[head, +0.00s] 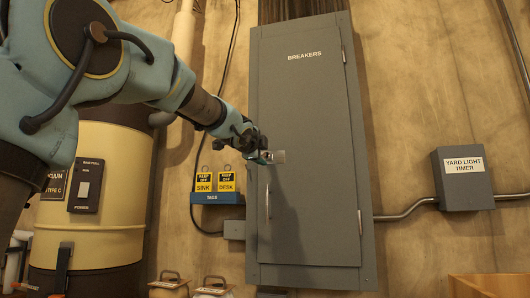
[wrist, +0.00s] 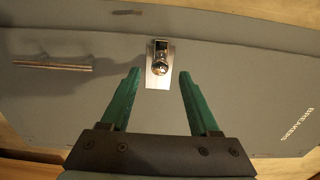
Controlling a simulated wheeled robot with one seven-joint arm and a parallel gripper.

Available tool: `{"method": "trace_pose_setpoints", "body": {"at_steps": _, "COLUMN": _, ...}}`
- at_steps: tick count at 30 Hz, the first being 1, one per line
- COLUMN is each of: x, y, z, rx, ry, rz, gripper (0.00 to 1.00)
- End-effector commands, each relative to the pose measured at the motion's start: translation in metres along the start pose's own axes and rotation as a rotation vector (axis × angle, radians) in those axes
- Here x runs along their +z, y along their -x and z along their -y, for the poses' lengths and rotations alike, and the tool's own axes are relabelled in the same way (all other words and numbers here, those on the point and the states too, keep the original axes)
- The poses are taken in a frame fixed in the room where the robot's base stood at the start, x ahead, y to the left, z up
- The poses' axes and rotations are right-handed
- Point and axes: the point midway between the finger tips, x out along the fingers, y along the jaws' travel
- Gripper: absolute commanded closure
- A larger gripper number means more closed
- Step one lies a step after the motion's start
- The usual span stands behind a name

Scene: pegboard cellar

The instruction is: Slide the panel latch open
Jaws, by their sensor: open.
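The grey breaker panel (head: 305,110) is upright on the wall with its door closed, marked BREAKERS. Its latch (head: 273,157) is a small silvery plate on the door's left side. In the wrist view the latch (wrist: 159,66) shows a metal plate with a round knob and a dark slot beside the knob. My gripper (head: 262,157) is at the latch in the head view and partly covers it. In the wrist view my gripper (wrist: 159,84) is open, its two green fingers spread to either side of the latch plate's lower end, with nothing between them. I cannot tell whether they touch the door.
A vertical door handle (head: 267,201) is below the latch; it also shows in the wrist view (wrist: 53,65). A blue tag rack (head: 217,198) with yellow tags hangs left of the panel. A yard light timer box (head: 463,180) is at right. A cream tank (head: 97,190) stands at left.

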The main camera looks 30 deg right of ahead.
Motion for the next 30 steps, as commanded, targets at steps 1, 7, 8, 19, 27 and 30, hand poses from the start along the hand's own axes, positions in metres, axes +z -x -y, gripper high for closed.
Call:
{"method": "trace_pose_setpoints", "body": {"at_steps": 1, "x": 0.0, "y": -0.01, "z": 0.002, "rx": 0.002, "ry": 0.0, "rz": 0.001, "gripper": 0.38}}
{"method": "trace_pose_setpoints", "body": {"at_steps": 7, "x": 0.001, "y": -0.031, "z": 0.001, "rx": 0.001, "ry": 0.0, "rz": 0.001, "gripper": 0.38}}
{"method": "trace_pose_setpoints", "body": {"at_steps": 8, "x": 0.001, "y": -0.033, "z": 0.001, "rx": 0.001, "ry": 0.001, "rz": 0.001, "gripper": 0.38}}
{"method": "trace_pose_setpoints", "body": {"at_steps": 19, "x": 0.001, "y": -0.036, "z": 0.0, "rx": 0.0, "ry": 0.002, "rz": 0.001, "gripper": 0.4}}
{"method": "trace_pose_setpoints", "body": {"at_steps": 27, "x": 0.001, "y": -0.036, "z": 0.0, "rx": 0.0, "ry": 0.002, "rz": 0.001, "gripper": 0.71}}
{"method": "trace_pose_setpoints", "body": {"at_steps": 30, "x": 0.001, "y": -0.036, "z": 0.0, "rx": 0.0, "ry": 0.002, "rz": 0.001, "gripper": 0.82}}
